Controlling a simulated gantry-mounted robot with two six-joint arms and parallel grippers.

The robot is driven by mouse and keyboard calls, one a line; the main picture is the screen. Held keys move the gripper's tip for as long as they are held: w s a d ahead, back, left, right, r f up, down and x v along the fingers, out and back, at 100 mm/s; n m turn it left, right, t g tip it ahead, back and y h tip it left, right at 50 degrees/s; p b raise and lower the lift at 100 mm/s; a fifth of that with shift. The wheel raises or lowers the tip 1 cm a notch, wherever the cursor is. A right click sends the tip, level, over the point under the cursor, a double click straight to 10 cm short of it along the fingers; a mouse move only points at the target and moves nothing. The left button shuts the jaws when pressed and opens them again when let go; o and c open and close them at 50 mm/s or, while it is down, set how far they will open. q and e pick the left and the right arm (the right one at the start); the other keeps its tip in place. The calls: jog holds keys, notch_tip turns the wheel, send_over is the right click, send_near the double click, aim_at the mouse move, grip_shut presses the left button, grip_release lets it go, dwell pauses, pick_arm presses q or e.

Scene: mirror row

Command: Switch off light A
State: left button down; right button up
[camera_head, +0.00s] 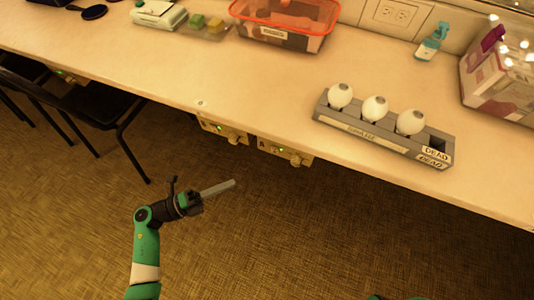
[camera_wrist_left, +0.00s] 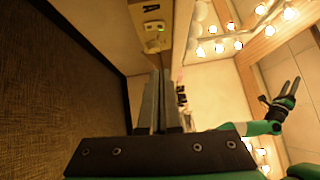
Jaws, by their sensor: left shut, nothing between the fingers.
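The switch panel marked A (camera_head: 285,152) is on the counter's front edge, with a lit green dot and a pale knob (camera_head: 296,160). In the left wrist view the panel (camera_wrist_left: 153,22) shows near the top, with its A label, green dot and knob (camera_wrist_left: 155,47). My left gripper (camera_head: 218,187) is shut and empty, in front of and below the panel, apart from it. Its fingers, side by side in the wrist view (camera_wrist_left: 160,75), point toward the panel. A green arm with two spread prongs (camera_wrist_left: 284,92) shows at right there; I cannot tell whether it is a mirror reflection.
A similar panel (camera_head: 224,131) is just left of panel A. On the counter (camera_head: 180,75) are a grey holder (camera_head: 360,138) with white bulbs and a "DEAD" label, a red-rimmed bin (camera_head: 285,20) and a spray bottle (camera_head: 431,42). A black chair (camera_head: 100,105) stands at left.

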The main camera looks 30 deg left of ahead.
aim_at(274, 150)
pick_arm(q)
jog(key=b+x, duration=0.1)
jog(key=x, duration=0.3)
jog(key=w+a+b+x, duration=0.1)
jog(key=x, duration=0.4)
jog(key=w+a+b+x, duration=0.1)
jog(key=b+x, duration=0.1)
jog(key=x, duration=0.2)
jog(key=shift+w+a+r, duration=0.1)
jog(key=shift+a+r, duration=0.05)
jog(key=shift+r, duration=0.1)
